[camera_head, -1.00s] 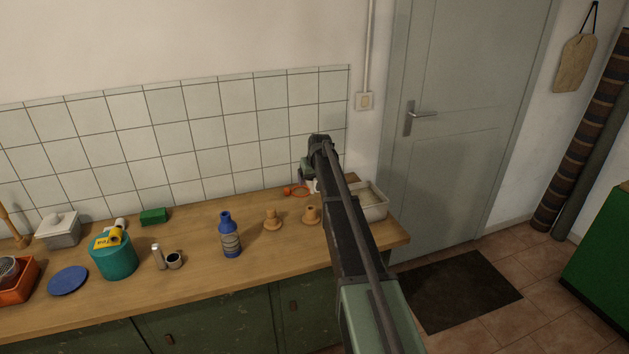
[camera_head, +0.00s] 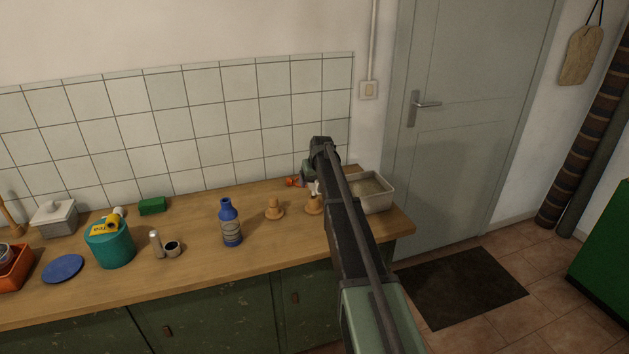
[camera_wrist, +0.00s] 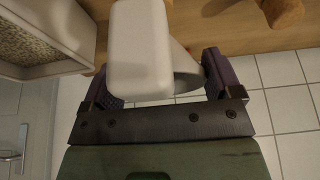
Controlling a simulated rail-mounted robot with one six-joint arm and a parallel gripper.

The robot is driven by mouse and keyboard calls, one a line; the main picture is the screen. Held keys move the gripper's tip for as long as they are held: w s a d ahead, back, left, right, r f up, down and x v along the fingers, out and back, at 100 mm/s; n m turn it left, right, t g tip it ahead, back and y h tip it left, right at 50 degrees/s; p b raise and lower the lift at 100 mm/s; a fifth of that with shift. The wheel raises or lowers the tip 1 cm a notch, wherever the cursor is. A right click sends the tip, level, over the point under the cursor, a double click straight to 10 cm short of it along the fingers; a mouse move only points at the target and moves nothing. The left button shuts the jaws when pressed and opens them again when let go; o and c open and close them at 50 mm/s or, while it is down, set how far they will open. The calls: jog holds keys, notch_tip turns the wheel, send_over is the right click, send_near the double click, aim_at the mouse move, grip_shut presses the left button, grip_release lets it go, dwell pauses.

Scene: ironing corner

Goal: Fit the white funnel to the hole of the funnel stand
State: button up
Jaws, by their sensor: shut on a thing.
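My gripper (camera_wrist: 163,82) is shut on the white funnel (camera_wrist: 140,50), which sits between the purple finger pads in the wrist view. In the head view only a small white bit of the funnel (camera_head: 316,188) shows beside my arm, over the back right of the counter. Two wooden pieces with round bases stand there: a left one (camera_head: 274,208) and a right one (camera_head: 313,205), partly behind my arm. Either may be the funnel stand; I cannot tell which, and no hole is clear. Wooden shapes (camera_wrist: 283,12) also show at the wrist view's top right, apart from the funnel.
A beige tray (camera_head: 378,205) stands right of my arm. An orange item (camera_head: 293,182) lies near the tiled wall. A blue bottle (camera_head: 230,226), teal canister (camera_head: 110,246) and green block (camera_head: 152,205) stand left. Bare counter lies between the bottle and the wall.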

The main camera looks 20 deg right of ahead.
jog(key=shift+f+b, duration=1.85)
jog(key=shift+b, duration=0.1)
jog(key=o, duration=0.7)
jog(key=shift+o, duration=0.2)
jog(key=shift+r, duration=0.1)
jog(key=p+v, duration=1)
jog(key=v, duration=0.1)
